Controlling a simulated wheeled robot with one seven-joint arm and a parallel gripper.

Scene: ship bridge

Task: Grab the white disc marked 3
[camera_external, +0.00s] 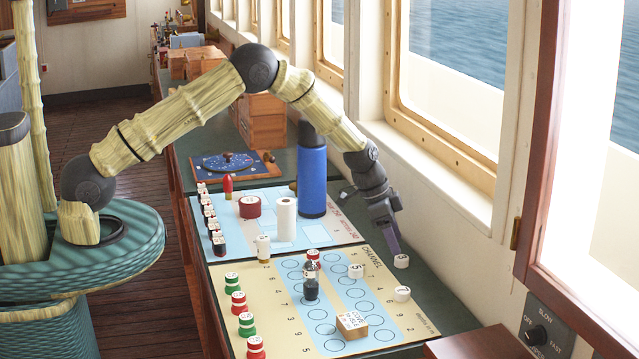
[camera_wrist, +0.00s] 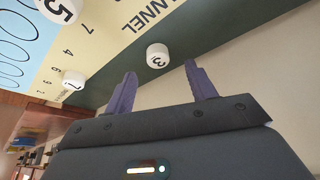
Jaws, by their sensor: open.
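The white disc marked 3 (camera_external: 401,261) lies on the dark green counter just off the right edge of the CHANNEL board (camera_external: 290,285). Whether a finger touches the disc cannot be told.
A white disc marked 5 (camera_external: 357,271) and another white disc (camera_external: 402,294) lie on the board nearby. The window wall is close on the right.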

